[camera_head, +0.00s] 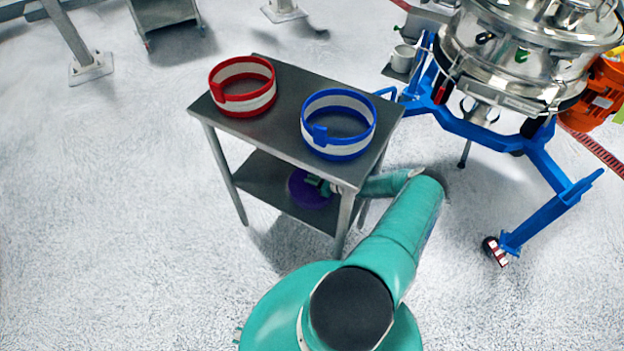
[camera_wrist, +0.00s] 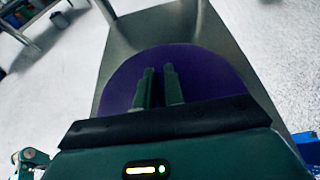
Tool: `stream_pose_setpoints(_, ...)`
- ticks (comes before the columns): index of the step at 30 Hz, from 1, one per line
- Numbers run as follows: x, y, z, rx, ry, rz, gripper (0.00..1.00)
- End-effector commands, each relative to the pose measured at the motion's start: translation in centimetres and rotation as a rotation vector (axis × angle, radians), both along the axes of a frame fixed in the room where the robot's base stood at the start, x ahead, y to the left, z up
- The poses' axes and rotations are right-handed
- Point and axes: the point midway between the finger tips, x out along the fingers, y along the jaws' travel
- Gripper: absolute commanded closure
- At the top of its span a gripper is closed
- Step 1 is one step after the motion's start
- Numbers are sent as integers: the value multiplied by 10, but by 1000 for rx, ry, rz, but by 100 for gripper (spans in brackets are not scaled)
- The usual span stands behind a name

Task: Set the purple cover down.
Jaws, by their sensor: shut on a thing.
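The purple cover (camera_head: 306,189) is over the lower shelf (camera_head: 262,178) of a small metal table, partly hidden by the tabletop and my arm. In the wrist view the purple cover (camera_wrist: 205,68) is a wide round disc directly in front of my gripper (camera_wrist: 160,72). My gripper is shut on the cover; the exact grip point is hard to see. It also shows small and partly hidden in the head view (camera_head: 321,185). The grey shelf surface (camera_wrist: 150,28) extends beyond the cover. I cannot tell whether the cover touches the shelf.
A red-and-white ring (camera_head: 242,104) and a blue-and-white ring (camera_head: 338,150) stand on the tabletop (camera_head: 290,98). Table legs (camera_head: 345,222) stand close to my arm. A steel sifter (camera_head: 530,45) on a blue frame (camera_head: 545,150) is at right.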

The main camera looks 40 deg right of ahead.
Motion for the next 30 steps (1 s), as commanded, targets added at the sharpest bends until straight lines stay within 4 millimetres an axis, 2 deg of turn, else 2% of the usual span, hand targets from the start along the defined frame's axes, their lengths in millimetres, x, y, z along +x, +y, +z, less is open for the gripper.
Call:
stream_pose_setpoints(3,0,0,-1,-1,3,0,100)
stream_pose_setpoints(4,1,1,-1,-1,4,0,88)
stream_pose_setpoints(7,1,1,-1,-1,3,0,68)
stream_pose_setpoints(16,1,0,0,0,3,0,68)
stream_pose_setpoints(20,-8,-3,4,-2,3,-2,68)
stream_pose_setpoints(23,-21,-8,10,-2,3,-3,68)
stream_pose_setpoints(30,-68,-21,30,-2,4,-3,68)
